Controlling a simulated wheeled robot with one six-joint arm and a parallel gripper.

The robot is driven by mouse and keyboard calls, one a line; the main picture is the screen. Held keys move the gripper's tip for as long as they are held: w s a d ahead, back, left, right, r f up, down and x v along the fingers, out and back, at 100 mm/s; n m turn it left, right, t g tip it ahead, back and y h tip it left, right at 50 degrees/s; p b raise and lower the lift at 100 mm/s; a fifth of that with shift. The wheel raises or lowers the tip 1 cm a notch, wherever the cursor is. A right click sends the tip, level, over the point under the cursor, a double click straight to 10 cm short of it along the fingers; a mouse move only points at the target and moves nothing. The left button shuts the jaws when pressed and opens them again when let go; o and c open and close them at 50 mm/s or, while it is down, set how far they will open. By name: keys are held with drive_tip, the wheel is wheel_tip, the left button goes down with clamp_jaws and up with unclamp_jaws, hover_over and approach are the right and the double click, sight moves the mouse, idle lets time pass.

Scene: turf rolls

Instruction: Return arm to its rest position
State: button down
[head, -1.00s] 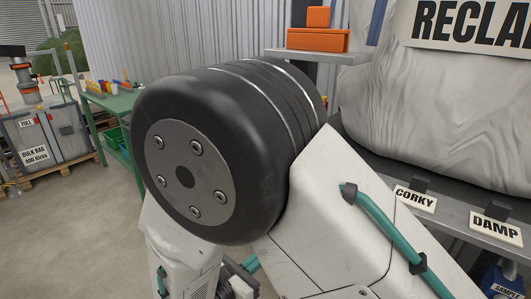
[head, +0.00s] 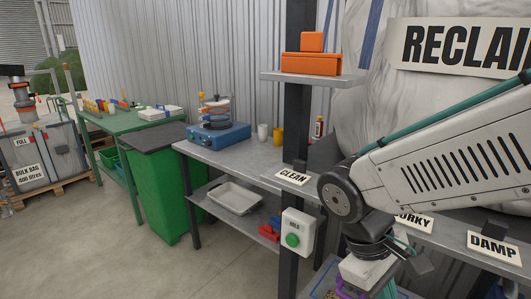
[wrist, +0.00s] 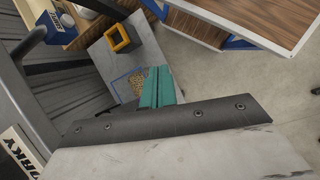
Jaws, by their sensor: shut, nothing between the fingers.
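My arm (head: 440,150) reaches in from the right in the head view. Its dark elbow joint (head: 345,197) is in front of the bench, and the white wrist (head: 368,270) hangs below it near the bottom edge. In the wrist view the two teal fingers of my gripper (wrist: 158,86) lie side by side, shut and empty. Beyond the fingers a blue-edged tray with tan granules (wrist: 133,80) shows, partly hidden by them. In the head view the fingertips are mostly cut off or hidden.
A grey bench (head: 235,150) carries a blue sieve shaker (head: 218,133) and cups. A dark post (head: 297,130) holds an orange-box shelf and a green-button box (head: 297,236). Signs CLEAN (head: 292,177) and DAMP (head: 494,246) line the shelf edge. Floor at left is open.

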drive_tip(key=s+d+r+m+t+y, duration=0.4)
drive_tip(key=d+r+m, duration=0.3)
drive_tip(key=shift+s+r, duration=0.25)
drive_tip(key=shift+s, duration=0.05)
